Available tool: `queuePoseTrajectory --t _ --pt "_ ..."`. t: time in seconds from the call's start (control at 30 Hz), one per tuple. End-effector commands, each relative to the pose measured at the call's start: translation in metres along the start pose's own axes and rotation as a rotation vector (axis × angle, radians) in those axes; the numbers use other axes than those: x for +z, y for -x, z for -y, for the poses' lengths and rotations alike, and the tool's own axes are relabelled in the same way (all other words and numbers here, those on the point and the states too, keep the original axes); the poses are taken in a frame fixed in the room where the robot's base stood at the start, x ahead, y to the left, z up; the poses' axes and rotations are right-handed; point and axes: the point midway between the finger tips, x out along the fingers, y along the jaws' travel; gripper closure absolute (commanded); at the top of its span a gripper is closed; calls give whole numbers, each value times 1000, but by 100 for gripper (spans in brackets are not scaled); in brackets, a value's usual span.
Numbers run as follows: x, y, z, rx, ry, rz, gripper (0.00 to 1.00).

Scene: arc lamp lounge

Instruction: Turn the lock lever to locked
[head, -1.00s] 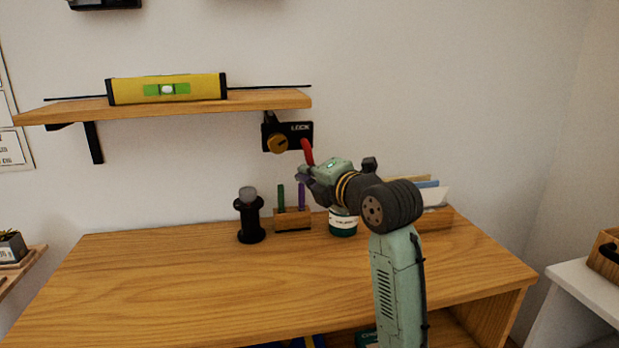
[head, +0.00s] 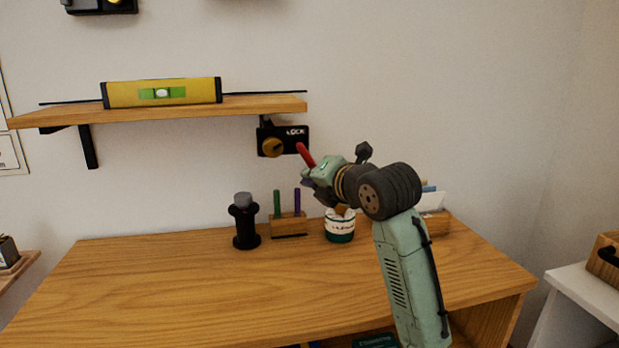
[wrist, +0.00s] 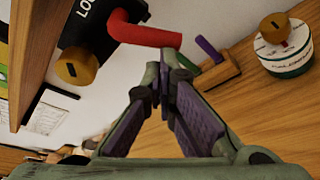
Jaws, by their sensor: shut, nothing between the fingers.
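The lock is a black plate (head: 294,133) marked LOCK with a brass knob (head: 271,147), on the wall under the shelf's right end. Its red lever (head: 306,155) slants down to the right from the plate's right side. In the wrist view the red lever (wrist: 147,35) lies across the top, beside the plate (wrist: 85,22) and knob (wrist: 76,67). My gripper (head: 306,181) is just below the lever's free end. In the wrist view the gripper (wrist: 163,80) has its purple-padded fingers together and empty, close to the lever; I cannot tell whether they touch.
The wooden shelf (head: 200,107) holds a yellow spirit level (head: 162,92). On the desk (head: 220,280) below stand a black cylinder (head: 245,222), a pen block (head: 288,226) and a labelled jar (head: 339,227). The wall right of the lock is clear.

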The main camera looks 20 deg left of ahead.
Motion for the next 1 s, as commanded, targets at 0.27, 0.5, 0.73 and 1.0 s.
queuePoseTrajectory --t 0.27,0.5,0.73,1.0 --pt "3 1 1 -25 68 2 100" --pt "5 1 2 -45 127 1 100" --pt "7 2 3 -64 179 1 100" --pt "9 3 3 -84 237 1 100"
